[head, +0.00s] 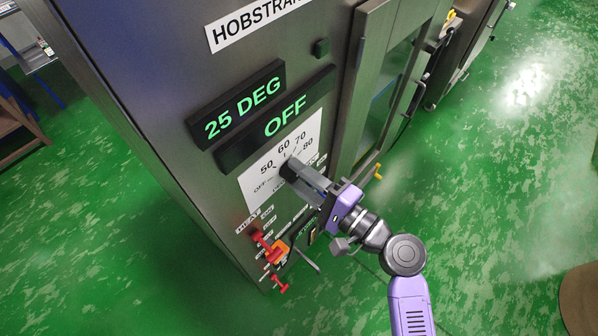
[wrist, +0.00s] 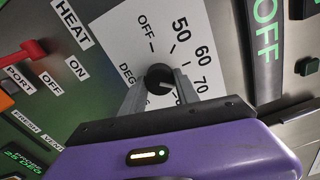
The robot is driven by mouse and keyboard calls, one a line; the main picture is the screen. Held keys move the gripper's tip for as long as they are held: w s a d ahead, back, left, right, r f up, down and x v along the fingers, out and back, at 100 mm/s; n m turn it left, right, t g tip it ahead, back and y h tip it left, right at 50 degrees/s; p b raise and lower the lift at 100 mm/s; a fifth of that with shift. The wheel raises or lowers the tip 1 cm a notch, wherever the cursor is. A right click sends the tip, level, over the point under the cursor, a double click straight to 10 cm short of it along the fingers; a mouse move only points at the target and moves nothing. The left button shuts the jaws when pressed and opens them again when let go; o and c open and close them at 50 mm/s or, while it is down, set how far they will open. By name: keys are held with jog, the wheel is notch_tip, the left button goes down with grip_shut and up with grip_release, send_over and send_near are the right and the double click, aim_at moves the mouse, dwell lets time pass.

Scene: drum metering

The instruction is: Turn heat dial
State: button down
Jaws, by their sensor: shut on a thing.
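The heat dial (head: 286,170) is a small black round knob on a white scale plate on the steel cabinet front. The plate carries OFF, 50, 60, 70 and 80 marks. In the wrist view the knob (wrist: 158,77) sits between the two grey fingers of my gripper (wrist: 160,86), which is shut on it from both sides. In the head view my gripper (head: 300,176) reaches the knob from the lower right. A pale mark shows on the knob, but its exact setting is unclear. The fingers cover part of the scale.
Above the dial, displays read 25 DEG (head: 242,105) and OFF (head: 285,117). A red lever (head: 262,241) by the HEAT, ON and OFF labels is at lower left, with an orange part and red valves below. A cabinet door (head: 385,90) stands to the right. Green floor is open further right.

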jog(key=shift+f+m, duration=0.1)
jog(key=shift+m, duration=0.2)
jog(key=c, duration=0.9)
grip_release()
jog(key=b+v, duration=0.1)
jog(key=v, duration=0.6)
jog(key=shift+s+d+b, duration=0.3)
jog(key=shift+b, duration=0.1)
